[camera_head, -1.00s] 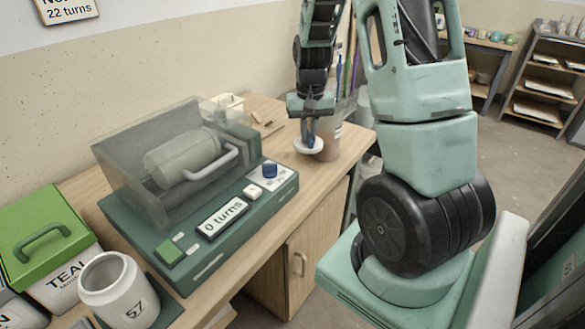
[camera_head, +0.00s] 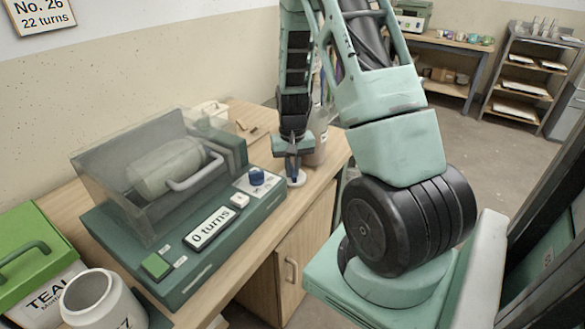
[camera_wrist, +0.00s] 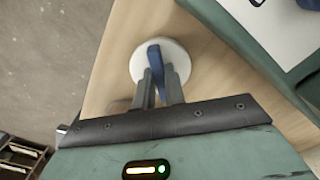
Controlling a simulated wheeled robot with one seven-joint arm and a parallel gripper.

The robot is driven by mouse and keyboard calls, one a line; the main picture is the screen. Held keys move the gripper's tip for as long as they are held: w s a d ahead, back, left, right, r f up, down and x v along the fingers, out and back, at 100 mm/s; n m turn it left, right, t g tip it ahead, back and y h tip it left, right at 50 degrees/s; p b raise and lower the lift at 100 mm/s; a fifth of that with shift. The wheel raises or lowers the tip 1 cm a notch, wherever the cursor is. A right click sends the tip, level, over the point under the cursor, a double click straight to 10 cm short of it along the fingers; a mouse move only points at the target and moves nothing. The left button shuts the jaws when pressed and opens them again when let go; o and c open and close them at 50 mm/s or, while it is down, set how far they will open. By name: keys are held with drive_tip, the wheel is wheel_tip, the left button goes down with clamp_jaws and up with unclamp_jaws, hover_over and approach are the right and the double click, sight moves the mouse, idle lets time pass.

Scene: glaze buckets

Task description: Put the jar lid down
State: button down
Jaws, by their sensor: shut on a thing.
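The jar lid is a round white disc (camera_wrist: 142,63) with a blue handle (camera_wrist: 157,68). My gripper (camera_wrist: 160,88) is shut on the handle, one grey finger on each side. In the head view the lid (camera_head: 299,182) is under my gripper (camera_head: 294,168), at the right end of the wooden bench, close to its front edge. I cannot tell whether its underside touches the wood. A white open-topped jar (camera_head: 88,296) stands at the lower left, far from the lid.
A green machine (camera_head: 195,252) with a clear cover, blue knob and "0 turns" display stands left of the lid. A cloudy container (camera_head: 317,150) stands behind my gripper. A green-lidded bucket (camera_head: 35,262) is at the left. Bare wood (camera_wrist: 205,62) lies between lid and machine.

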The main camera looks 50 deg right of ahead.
sight(293, 170)
drive_tip(key=shift+f, duration=0.2)
drive_tip(key=c, duration=1.5)
unclamp_jaws()
drive_tip(key=shift+o, duration=0.2)
wheel_tip(293, 170, up, 12)
drive_tip(key=shift+r, duration=0.2)
